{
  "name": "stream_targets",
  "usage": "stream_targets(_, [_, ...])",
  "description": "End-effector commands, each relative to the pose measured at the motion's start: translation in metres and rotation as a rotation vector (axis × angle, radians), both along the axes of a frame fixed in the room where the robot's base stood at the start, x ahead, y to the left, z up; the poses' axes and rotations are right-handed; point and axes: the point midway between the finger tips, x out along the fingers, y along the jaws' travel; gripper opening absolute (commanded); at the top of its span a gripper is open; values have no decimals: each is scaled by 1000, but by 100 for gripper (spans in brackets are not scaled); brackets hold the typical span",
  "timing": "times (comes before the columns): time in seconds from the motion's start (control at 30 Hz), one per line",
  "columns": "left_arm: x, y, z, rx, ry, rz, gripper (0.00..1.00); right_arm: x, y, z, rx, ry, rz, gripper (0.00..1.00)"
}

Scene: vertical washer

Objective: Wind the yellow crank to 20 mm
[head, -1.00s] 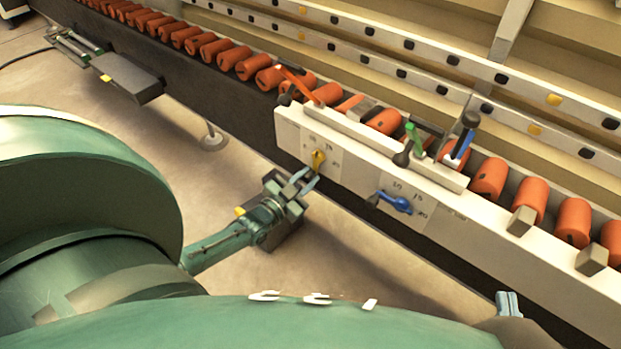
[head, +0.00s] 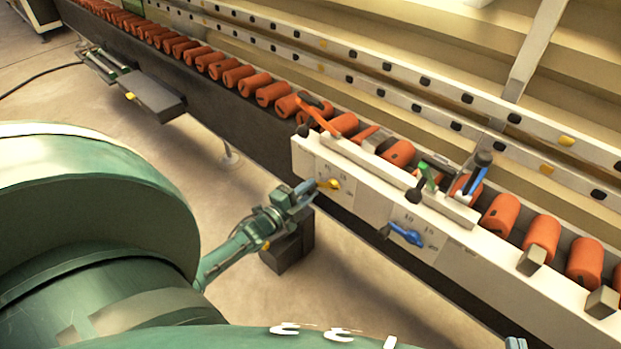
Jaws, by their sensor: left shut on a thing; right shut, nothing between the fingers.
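The yellow crank (head: 333,184) sits on a numbered dial plate on the front of the white rail block (head: 378,182). It lies roughly sideways, its left end at my gripper. My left gripper (head: 312,188) comes in from the lower left and is shut on the yellow crank. The fingers partly hide the crank's handle, and the dial numbers are too small to read surely. My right gripper (head: 515,343) only just shows at the bottom edge, right of the middle, shut and empty, away from the block.
A blue crank (head: 408,235) with its own dial is on the same block, to the right. Orange (head: 318,116), green (head: 428,178) and blue levers (head: 474,182) stand above. Orange rollers (head: 541,240) line the conveyor behind.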

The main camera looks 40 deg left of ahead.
Motion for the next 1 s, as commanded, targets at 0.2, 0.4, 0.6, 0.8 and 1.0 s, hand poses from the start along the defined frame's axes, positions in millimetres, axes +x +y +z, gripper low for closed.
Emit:
stream_targets(0.2, [0,4,10,196,-15,1,0,0,-1,2,-2,23,-7,0])
stream_targets(0.4, [0,6,18,342,-28,0,0,1,-2,2,-4,32,-8,0])
stream_targets(0.6, [0,6,23,444,-34,0,0,0,-3,2,-6,41,-9,0])
stream_targets(0.8, [0,6,26,498,-38,0,0,0,-3,1,-7,46,-9,0])
stream_targets(1.0, [0,6,27,515,-40,-1,0,0,-3,2,-7,46,-9,0])
